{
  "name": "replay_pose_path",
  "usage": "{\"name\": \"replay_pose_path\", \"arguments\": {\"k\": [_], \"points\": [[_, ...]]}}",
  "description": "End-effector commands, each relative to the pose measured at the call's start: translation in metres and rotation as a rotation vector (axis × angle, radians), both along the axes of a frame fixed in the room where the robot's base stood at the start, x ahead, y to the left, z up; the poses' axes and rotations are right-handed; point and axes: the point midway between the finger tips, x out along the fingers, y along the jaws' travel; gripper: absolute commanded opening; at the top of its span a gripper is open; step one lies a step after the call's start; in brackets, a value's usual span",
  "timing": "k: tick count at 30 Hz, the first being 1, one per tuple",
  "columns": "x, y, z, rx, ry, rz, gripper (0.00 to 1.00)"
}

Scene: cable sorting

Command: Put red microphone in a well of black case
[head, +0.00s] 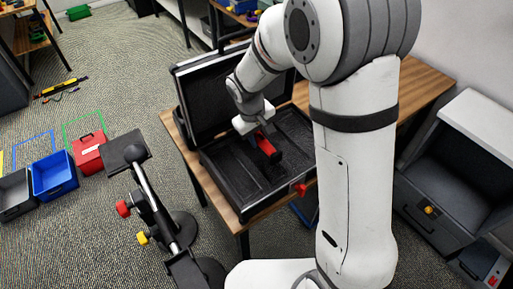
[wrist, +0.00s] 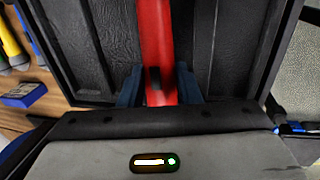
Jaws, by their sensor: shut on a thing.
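The black case (head: 222,166) lies open on the wooden table, its lid tilted up at the back. Its foam-lined inside also shows in the wrist view (wrist: 95,45). My gripper (wrist: 160,88) is shut on the red microphone (wrist: 155,35), with a blue finger on each side of it. In the head view my gripper (head: 262,135) is over the case, and the red microphone (head: 268,147) hangs tilted from it. I cannot tell whether the microphone touches the well floor. Part of the case is hidden behind my arm.
A wooden table (head: 425,85) carries the case. A black stand (head: 150,190) with red and yellow knobs is in front on the left. A blue bin (head: 55,177) and a red box (head: 88,153) stand on the floor. Yellow tools (wrist: 12,45) lie beside the case.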

Motion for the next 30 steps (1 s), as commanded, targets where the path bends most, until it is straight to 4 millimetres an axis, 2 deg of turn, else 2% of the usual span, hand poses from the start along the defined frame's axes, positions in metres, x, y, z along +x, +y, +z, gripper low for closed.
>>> {"name": "replay_pose_path", "arguments": {"k": [3,10,16,27,28,30], "points": [[0.000,0.001,-0.020,-0.001,0.001,0.004,0.00],[0.000,0.001,-0.039,-0.002,0.001,0.004,0.00],[0.000,0.002,-0.066,0.000,0.001,0.004,0.00],[0.000,0.002,-0.073,0.000,-0.002,0.005,0.00],[0.000,0.002,-0.073,0.001,-0.002,0.005,0.31],[0.000,0.002,-0.071,0.001,-0.002,0.005,0.37]]}}
